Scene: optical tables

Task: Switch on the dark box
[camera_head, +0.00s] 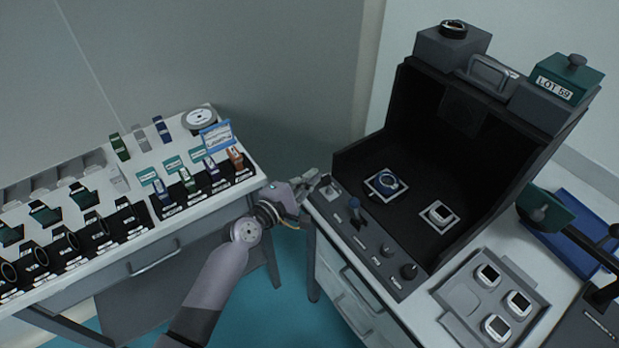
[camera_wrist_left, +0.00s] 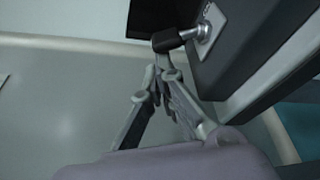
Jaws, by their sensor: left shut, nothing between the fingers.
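The dark box (camera_head: 458,130) is a black open-fronted enclosure on the right table. Its sloped front panel (camera_head: 385,262) carries a toggle switch (camera_head: 330,189) at the left end, a blue-tipped lever and several knobs. In the left wrist view the switch (camera_wrist_left: 182,37) is a metal stem with a dark tip, standing out from a silver plate. My left gripper (camera_head: 314,184) is beside the panel's left end, fingers shut and empty. In the left wrist view the fingertips (camera_wrist_left: 162,70) lie just below the switch's dark tip; I cannot tell whether they touch. My right gripper is not in view.
Inside the box are a blue-ringed watch part (camera_head: 386,184) and a square watch piece (camera_head: 439,214). A grey tray (camera_head: 462,298) with watch pieces stands to the right. The left table (camera_head: 95,168) holds watch straps and displays. A floor gap separates the tables.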

